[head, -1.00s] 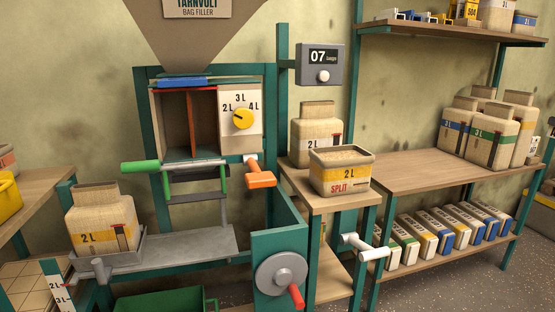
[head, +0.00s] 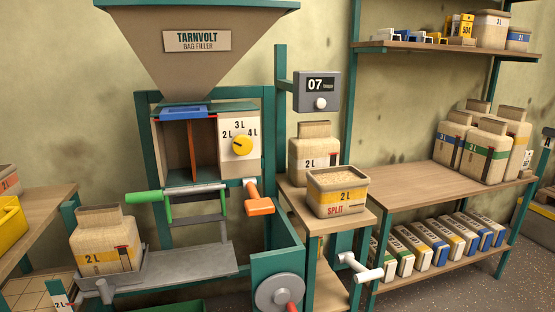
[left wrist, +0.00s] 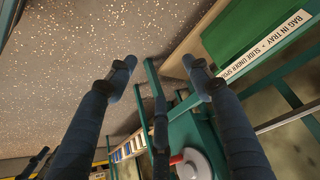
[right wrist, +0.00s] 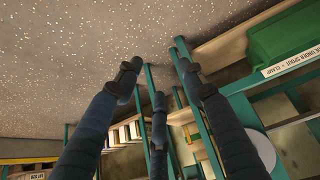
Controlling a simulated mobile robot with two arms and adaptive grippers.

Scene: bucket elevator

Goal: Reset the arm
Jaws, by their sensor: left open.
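My left gripper (left wrist: 158,68) is open and empty in the left wrist view, its dark fingers spread above the speckled floor and green frame. My right gripper (right wrist: 157,72) is open and empty in the right wrist view, in a similar pose. Neither arm shows in the head view. The bag filler (head: 197,41) has a hopper over a box with a yellow dial (head: 242,145). A 2 L bag (head: 104,243) stands upright on the grey tray (head: 190,262) at left. An open bag marked SPLIT (head: 338,194) stands on the small wooden stand.
A green handle (head: 143,196) and an orange handle (head: 259,206) stick out below the box. A grey wheel with a red knob (head: 279,293) is low in front. Shelves (head: 430,180) with several bags and cartons stand at right. A yellow bin (head: 10,224) is at far left.

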